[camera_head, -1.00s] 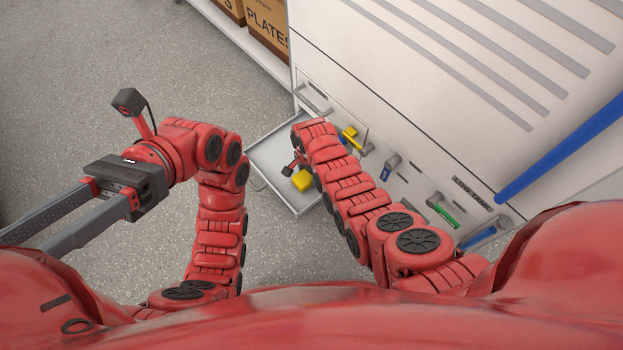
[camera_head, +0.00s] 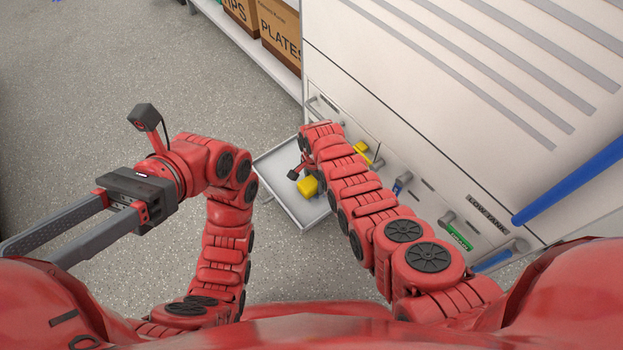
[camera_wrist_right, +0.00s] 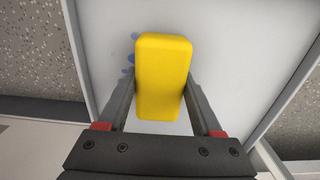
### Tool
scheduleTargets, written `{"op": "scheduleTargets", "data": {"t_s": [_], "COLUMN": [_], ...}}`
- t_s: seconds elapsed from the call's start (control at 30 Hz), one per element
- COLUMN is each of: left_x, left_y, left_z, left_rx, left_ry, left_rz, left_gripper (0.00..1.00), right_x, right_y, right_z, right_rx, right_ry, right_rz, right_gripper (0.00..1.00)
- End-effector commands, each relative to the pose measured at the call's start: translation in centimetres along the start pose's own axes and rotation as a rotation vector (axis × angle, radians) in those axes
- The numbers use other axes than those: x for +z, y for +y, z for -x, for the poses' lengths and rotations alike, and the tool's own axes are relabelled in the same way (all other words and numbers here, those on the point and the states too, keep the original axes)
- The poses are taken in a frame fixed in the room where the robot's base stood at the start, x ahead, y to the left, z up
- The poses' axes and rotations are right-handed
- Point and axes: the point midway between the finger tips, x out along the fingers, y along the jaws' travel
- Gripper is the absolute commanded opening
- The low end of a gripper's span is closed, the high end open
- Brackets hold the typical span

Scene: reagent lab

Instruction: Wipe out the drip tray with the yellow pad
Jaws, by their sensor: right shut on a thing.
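The drip tray (camera_head: 279,172) is a shallow pale drawer pulled out low from the white cabinet. It fills much of the right wrist view (camera_wrist_right: 228,60). The yellow pad (camera_head: 308,187) is a rounded block over the tray floor. My right gripper (camera_wrist_right: 161,88) is shut on the pad (camera_wrist_right: 163,72), one finger on each side; contact with the floor is hard to judge. Small blue spots (camera_wrist_right: 129,60) show on the tray just left of the pad. My left gripper (camera_head: 65,230) is open and empty, far left of the tray.
The white cabinet (camera_head: 420,110) rises behind the tray, with yellow, blue and green-marked handles or valves along its lower front. A blue bar (camera_head: 570,185) slants at the right. Boxes (camera_head: 275,30) stand on a low shelf. Floor left of the tray is clear.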

Motion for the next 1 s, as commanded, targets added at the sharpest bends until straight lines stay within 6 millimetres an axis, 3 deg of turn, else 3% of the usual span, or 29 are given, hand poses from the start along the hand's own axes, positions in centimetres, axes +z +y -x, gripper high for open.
{"op": "scheduleTargets", "data": {"t_s": [0.23,0.57,0.83,1.0], "left_x": [2.6,3.7,5.9,6.0], "left_y": [0.4,0.5,0.9,0.9], "left_z": [-1.7,-2.4,-3.8,-3.9], "left_rx": [0.000,0.000,0.000,0.000], "left_ry": [0.000,0.000,0.000,0.000], "left_rz": [0.000,0.000,0.000,0.000], "left_gripper": [0.50,0.50,0.50,0.50], "right_x": [0.0,-0.1,0.0,0.0], "right_y": [2.0,3.3,5.9,6.4], "right_z": [0.3,0.1,-0.1,-0.5], "right_rx": [0.001,0.000,0.005,0.004], "right_ry": [0.000,0.000,-0.001,0.000], "right_rz": [-0.002,-0.002,-0.003,-0.002], "right_gripper": [0.22,0.22,0.22,0.22]}}
